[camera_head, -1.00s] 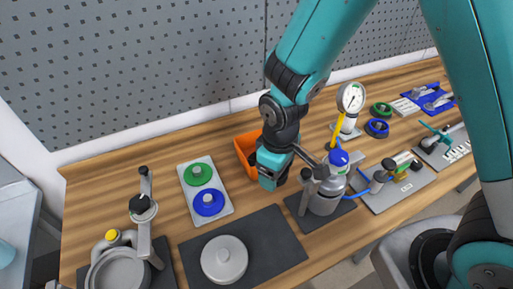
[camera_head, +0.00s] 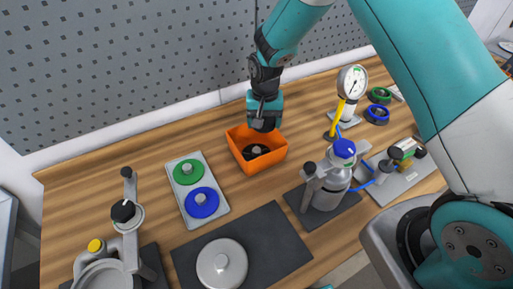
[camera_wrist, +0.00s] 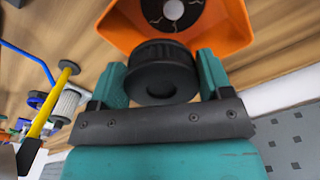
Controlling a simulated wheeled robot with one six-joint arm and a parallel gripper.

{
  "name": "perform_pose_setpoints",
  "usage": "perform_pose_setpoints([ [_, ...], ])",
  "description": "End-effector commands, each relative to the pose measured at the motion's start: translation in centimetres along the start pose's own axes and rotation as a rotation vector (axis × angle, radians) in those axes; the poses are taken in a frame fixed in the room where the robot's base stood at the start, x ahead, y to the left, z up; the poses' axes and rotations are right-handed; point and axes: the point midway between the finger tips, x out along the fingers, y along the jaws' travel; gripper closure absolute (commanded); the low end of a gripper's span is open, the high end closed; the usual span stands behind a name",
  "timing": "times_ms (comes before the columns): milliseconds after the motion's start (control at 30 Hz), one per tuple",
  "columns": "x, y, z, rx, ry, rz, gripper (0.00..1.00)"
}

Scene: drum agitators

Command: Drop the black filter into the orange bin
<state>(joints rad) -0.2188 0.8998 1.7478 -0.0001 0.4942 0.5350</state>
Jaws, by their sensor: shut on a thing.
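The black filter (camera_wrist: 162,82) is a round, ribbed cap held between the two teal fingers of my gripper (camera_wrist: 161,64) in the wrist view. In the head view my gripper (camera_head: 264,112) hangs at the back edge of the orange bin (camera_head: 268,166), pointing down, and the filter is hard to make out from the dark gripper parts. The orange bin also shows in the wrist view (camera_wrist: 230,24), just beyond the filter. A dark round piece with a pale centre (camera_wrist: 172,10) lies inside the bin.
A white plate with green and blue discs (camera_head: 202,204) lies left. A dark mat with a grey lid (camera_head: 221,263) lies in front. The grey pegboard is behind.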

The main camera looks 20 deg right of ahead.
Motion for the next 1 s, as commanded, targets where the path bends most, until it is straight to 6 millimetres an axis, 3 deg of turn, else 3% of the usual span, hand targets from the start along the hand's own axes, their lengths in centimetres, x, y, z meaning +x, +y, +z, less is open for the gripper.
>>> perform_pose_setpoints([
  [400,5.0,-0.3,0.1,-0.008,0.000,0.000,0.50],
  [733,5.1,-0.2,0.1,-0.006,0.001,0.000,0.50],
  [767,5.1,-0.1,0.1,-0.006,0.000,0.000,0.21],
  [833,5.1,-0.1,0.1,-0.006,0.000,0.000,0.05],
  [867,5.1,-0.1,0.1,-0.006,0.000,0.000,0.00],
  [1000,5.1,-0.1,0.1,-0.005,0.000,0.000,0.00],
])
